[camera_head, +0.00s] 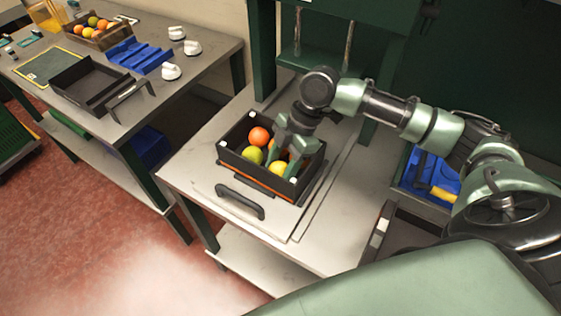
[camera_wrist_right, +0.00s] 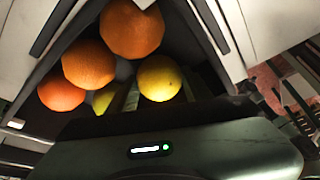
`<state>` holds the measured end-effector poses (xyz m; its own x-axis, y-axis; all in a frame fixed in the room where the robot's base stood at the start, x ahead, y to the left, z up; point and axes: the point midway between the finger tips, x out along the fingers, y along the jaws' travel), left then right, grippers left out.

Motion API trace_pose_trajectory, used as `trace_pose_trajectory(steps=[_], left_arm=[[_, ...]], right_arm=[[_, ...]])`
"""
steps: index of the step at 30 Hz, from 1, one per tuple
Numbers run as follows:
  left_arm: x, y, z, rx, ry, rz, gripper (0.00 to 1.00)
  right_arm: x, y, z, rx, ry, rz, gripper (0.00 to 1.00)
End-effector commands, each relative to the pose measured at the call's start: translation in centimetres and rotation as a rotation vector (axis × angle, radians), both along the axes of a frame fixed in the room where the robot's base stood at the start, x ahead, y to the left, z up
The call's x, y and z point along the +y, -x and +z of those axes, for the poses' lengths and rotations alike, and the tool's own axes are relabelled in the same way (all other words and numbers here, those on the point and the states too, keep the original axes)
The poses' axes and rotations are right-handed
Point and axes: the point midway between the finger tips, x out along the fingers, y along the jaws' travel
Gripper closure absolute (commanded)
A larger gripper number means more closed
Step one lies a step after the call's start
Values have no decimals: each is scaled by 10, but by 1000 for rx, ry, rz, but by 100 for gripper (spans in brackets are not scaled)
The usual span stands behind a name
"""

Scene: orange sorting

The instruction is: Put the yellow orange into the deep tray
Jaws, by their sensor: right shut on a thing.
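The yellow orange (camera_head: 278,168) is in a dark crate (camera_head: 233,163) on the near table, at the crate's front right. My right gripper (camera_head: 284,160) reaches down into the crate with its fingers around it, shut on it. In the right wrist view the yellow orange (camera_wrist_right: 159,78) sits in front of the gripper, with a finger along its left side. A black tray with high walls (camera_head: 68,90) stands empty on the left table; it looks like the deep tray. My left gripper is not in view.
Orange fruits (camera_head: 259,136) and a yellow-green fruit (camera_head: 252,155) share the crate, close to my fingers. The left table also holds a blue tray (camera_head: 140,56), white knobs (camera_head: 171,72) and another fruit crate (camera_head: 97,38). A floor gap separates the tables.

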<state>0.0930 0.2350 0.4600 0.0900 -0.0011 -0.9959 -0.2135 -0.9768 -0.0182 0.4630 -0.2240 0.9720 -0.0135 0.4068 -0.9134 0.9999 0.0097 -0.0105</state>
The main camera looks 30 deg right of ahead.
Motion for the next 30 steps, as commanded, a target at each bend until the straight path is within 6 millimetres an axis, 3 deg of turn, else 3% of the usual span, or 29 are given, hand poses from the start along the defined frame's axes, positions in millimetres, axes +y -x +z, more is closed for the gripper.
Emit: trace_pose_trajectory(steps=[7,8,10,20,30], left_arm=[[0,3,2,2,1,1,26],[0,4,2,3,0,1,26],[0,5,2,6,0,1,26],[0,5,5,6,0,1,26],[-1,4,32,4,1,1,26]], right_arm=[[2,0,5,-2,-7,1,93],[2,0,5,-2,-7,1,42],[2,0,6,-2,-8,2,25],[2,0,9,-1,-9,2,25],[2,0,35,-1,-8,2,25]])
